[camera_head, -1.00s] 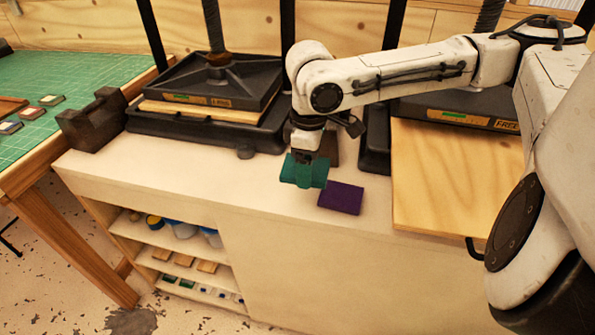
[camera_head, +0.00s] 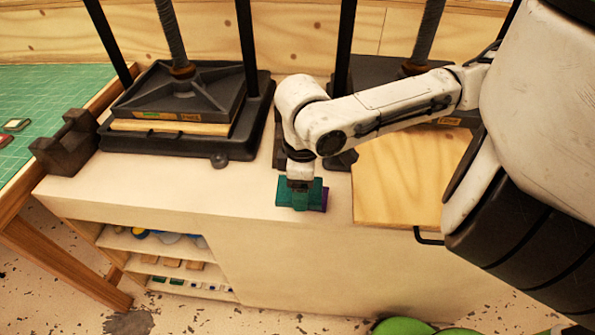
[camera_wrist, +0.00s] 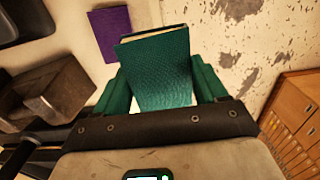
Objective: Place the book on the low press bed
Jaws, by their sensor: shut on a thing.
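My gripper (camera_head: 299,184) is shut on a teal-green book (camera_head: 300,198), held over the pale counter near its front edge. In the wrist view the book (camera_wrist: 158,68) sits between the two green fingers of my gripper (camera_wrist: 160,90), its page edge showing at the far end. A purple book (camera_head: 325,200) is mostly hidden behind it; in the wrist view this book (camera_wrist: 111,33) lies apart. The left press has a wooden board (camera_head: 170,127) under its black plate. A wooden board (camera_head: 405,170) extends forward from the right press. I cannot tell which bed is the low one.
A dark metal block (camera_head: 68,145) stands left of the left press. A green cutting mat (camera_head: 35,95) covers the table at the left. Open shelves (camera_head: 165,262) are under the counter. A black handle (camera_head: 428,238) sticks out below the right board. Counter left of my gripper is clear.

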